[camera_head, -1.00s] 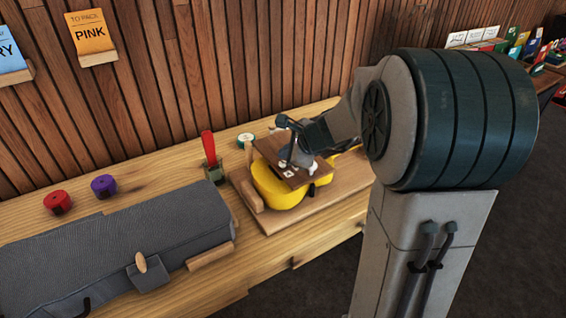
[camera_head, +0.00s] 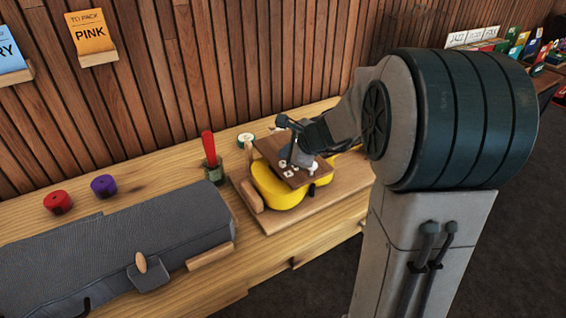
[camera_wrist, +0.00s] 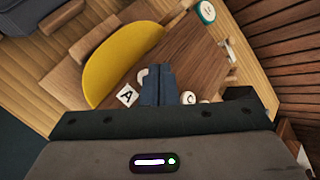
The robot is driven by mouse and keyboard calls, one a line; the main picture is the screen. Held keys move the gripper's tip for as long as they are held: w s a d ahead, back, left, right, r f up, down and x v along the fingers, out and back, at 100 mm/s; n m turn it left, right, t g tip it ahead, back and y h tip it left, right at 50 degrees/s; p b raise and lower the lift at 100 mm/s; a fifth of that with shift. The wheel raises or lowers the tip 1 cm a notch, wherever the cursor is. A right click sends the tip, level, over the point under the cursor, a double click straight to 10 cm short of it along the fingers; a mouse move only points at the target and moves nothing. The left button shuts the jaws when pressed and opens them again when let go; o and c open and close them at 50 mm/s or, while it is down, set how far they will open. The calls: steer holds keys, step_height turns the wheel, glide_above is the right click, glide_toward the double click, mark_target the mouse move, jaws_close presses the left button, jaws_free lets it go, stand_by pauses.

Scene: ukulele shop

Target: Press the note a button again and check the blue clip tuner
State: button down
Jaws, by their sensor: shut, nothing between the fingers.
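A dark brown board (camera_head: 283,177) with small white letter buttons lies over a yellow ukulele (camera_head: 268,192) on the bench. In the wrist view the button marked A (camera_wrist: 127,95) is plain, just left of my fingertips. Another white button (camera_wrist: 142,75) is partly hidden behind the fingers, and a round one (camera_wrist: 188,97) shows to their right. My gripper (camera_wrist: 157,70) is shut and empty, over the board among the buttons. I cannot tell whether it touches a button. I cannot make out the blue clip tuner in either view.
A red-handled tool (camera_head: 208,146) stands in a small holder left of the ukulele. A round green-and-white item (camera_head: 245,139) lies behind. A grey padded case (camera_head: 130,240) fills the bench's left. Red (camera_head: 57,201) and purple (camera_head: 104,185) pieces sit near the wall.

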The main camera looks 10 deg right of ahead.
steer(key=shift+f+b, duration=0.45)
steer(key=shift+b, duration=0.05)
steer(key=shift+f+b, duration=0.55)
stand_by(0.7)
steer(key=shift+r, duration=0.1)
steer(key=shift+r+p, duration=0.85)
steer(key=shift+r, duration=0.05)
step_height(320, 180, up, 5)
steer(key=p, duration=0.4)
stand_by(0.6)
